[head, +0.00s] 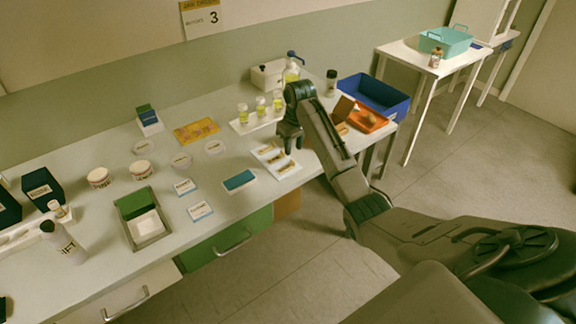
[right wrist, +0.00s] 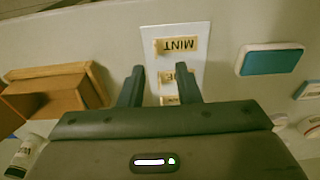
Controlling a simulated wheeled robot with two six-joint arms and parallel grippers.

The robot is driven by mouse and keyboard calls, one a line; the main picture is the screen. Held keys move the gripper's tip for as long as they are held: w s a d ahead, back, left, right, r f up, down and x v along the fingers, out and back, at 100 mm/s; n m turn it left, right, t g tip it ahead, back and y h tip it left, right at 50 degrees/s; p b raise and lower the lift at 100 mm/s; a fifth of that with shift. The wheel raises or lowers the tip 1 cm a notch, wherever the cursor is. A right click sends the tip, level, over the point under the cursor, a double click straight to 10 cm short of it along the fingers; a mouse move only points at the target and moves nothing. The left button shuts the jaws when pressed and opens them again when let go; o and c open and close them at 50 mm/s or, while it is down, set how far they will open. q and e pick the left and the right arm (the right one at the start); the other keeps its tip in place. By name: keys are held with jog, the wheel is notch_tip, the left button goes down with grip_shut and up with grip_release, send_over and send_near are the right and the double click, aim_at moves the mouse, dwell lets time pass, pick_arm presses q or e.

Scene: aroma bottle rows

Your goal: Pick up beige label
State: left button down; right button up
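Several beige labels lie in a row on a white card on the table. In the right wrist view, the beige label reading MINT (right wrist: 181,46) is at the far end of the white card (right wrist: 200,30). Two more beige labels show nearer, one (right wrist: 178,78) partly between the fingers and one (right wrist: 170,100) at the gripper's base. My right gripper (right wrist: 160,82) is open and empty, its fingers pointing toward the card. In the head view, my right gripper (head: 290,142) hangs over the card (head: 287,172). My left gripper is not in view.
A blue-topped box (head: 239,180) lies near the table's front edge beside the card. An orange tray (head: 369,121) and a blue bin (head: 374,95) are to the right. Small bottles on a white tray (head: 257,121) stand behind the gripper.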

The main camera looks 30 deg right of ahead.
aim_at(293, 161)
jog(key=shift+w+f, duration=0.1)
jog(key=shift+f, duration=0.6)
jog(key=f, duration=0.1)
jog(key=f+p, duration=0.1)
jog(key=f, duration=0.1)
jog(key=f+p, duration=0.1)
jog(key=shift+w+d+f, duration=0.15)
jog(key=shift+w+d, duration=0.1)
jog(key=shift+f, duration=0.4)
jog(key=shift+c, duration=0.4)
grip_shut()
